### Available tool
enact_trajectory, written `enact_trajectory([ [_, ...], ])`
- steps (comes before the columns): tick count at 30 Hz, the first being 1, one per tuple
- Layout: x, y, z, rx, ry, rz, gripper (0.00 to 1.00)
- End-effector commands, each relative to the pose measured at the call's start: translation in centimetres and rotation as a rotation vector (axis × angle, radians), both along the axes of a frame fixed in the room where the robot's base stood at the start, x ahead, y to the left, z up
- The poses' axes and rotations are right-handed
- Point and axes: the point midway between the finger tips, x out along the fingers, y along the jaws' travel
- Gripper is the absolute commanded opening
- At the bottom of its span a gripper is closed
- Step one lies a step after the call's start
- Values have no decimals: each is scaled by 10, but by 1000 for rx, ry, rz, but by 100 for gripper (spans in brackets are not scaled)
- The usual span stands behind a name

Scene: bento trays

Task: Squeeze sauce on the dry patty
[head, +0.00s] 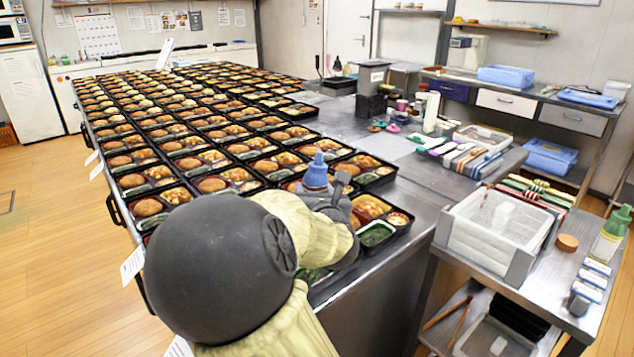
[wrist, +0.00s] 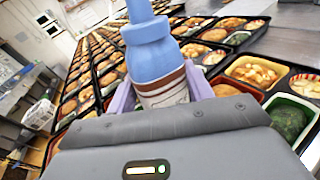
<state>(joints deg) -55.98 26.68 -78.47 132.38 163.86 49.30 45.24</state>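A sauce bottle (wrist: 150,50) with a blue top and a brown and white label stands between the pale purple fingers of my gripper (wrist: 162,90), which is shut on it. In the head view the bottle's blue nozzle (head: 317,170) points up above my gripper (head: 330,202), over the near end of the trays. The bottle looks roughly upright. Rows of black bento trays hold brown patties (head: 148,207), with potato pieces (wrist: 257,72) and greens (wrist: 290,118) in other compartments. I cannot tell which patty is dry; my arm hides some near trays.
The trays cover most of the long metal table (head: 398,240). A white crate (head: 495,235) and a green-topped bottle (head: 612,232) stand on a side table at right. A white roll (head: 431,112) and small coloured items stand behind. Floor at left is clear.

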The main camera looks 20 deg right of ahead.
Motion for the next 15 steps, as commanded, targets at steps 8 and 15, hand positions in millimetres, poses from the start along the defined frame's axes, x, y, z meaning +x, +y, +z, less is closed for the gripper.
enact_trajectory([
  [8, -2, 3, 12, 167, 56, -2, 47],
  [15, -3, 5, 12, 287, 102, -4, 47],
])
